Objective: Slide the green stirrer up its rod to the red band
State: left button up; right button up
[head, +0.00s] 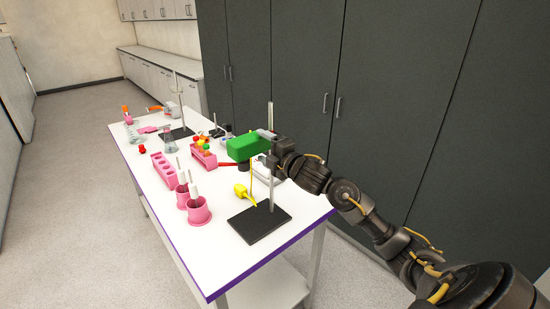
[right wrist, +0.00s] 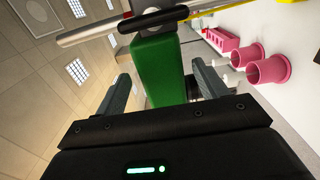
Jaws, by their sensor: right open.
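The green stirrer (head: 248,147) is a bright green block on a stand with an upright metal rod (head: 270,116) and a black base (head: 261,223). My right gripper (head: 267,149) is at the block's right side in the head view. In the right wrist view the open fingers (right wrist: 161,73) stand on either side of the green block (right wrist: 157,62); contact cannot be told. The metal rod (right wrist: 92,31) and a black collar (right wrist: 153,18) cross beyond the block. My left gripper is not in view.
A yellow piece (head: 241,191) hangs low by the stand. Pink cups (head: 199,212), a pink rack (head: 163,171) and a flask (head: 168,138) stand on the white table, left of the stand. Dark cabinets (head: 385,110) rise behind. The table's front left is clear.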

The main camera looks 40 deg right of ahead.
jog(key=s+b, duration=0.1)
jog(key=s, duration=0.5)
jog(key=shift+s+d, duration=0.15)
jog(key=shift+d, duration=0.1)
